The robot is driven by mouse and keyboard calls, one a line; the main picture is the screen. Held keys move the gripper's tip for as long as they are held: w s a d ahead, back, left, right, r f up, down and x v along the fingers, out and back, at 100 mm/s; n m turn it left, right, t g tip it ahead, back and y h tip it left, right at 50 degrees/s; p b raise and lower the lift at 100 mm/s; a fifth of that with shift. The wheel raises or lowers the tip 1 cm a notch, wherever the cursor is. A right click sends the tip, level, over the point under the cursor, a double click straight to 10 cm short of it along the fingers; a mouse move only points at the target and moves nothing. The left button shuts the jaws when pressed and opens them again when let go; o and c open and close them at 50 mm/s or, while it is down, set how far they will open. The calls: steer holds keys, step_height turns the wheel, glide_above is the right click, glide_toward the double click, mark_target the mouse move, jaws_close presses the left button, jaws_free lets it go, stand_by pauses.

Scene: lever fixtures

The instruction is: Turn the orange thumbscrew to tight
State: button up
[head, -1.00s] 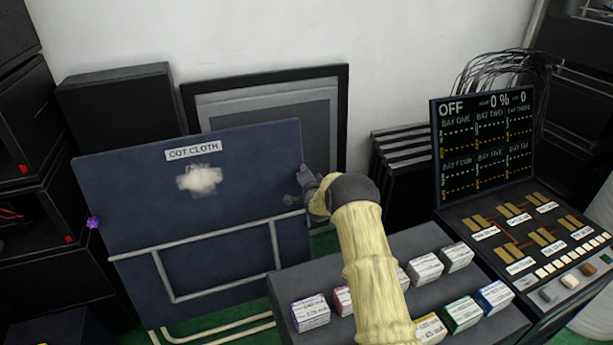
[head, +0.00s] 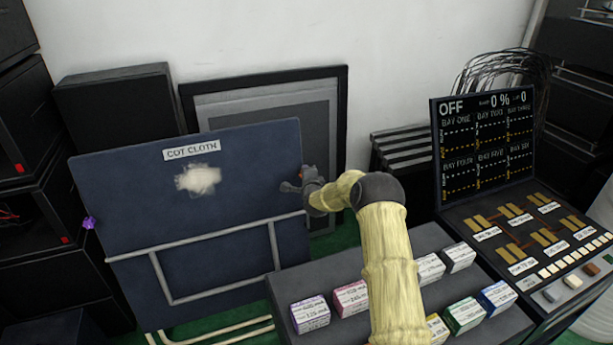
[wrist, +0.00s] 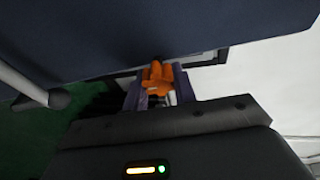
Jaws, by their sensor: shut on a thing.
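The orange thumbscrew (wrist: 155,76) is at the edge of the dark blue cloth panel (wrist: 190,25) in the wrist view. My gripper (wrist: 156,90) is shut on it, with a purple-grey finger on either side. The fingers and my wrist hide most of the thumbscrew there. I cannot read how tight it is. The panel (head: 120,200) stands upright with a "COT CLOTH" label and a pale fluffy patch.
A purple knob (head: 90,223) is on the panel's left edge. A grey tray (head: 415,240) of small labelled boxes lies below my arm. A control console (head: 485,150) reading "OFF" stands at the right. Framed boards (head: 335,110) lean on the wall behind the panel.

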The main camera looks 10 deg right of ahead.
steer(key=o, duration=1)
steer(key=shift+s, duration=0.1)
steer(key=p+v, duration=0.1)
steer(key=v, duration=1.6)
steer(key=shift+s+a, duration=0.1)
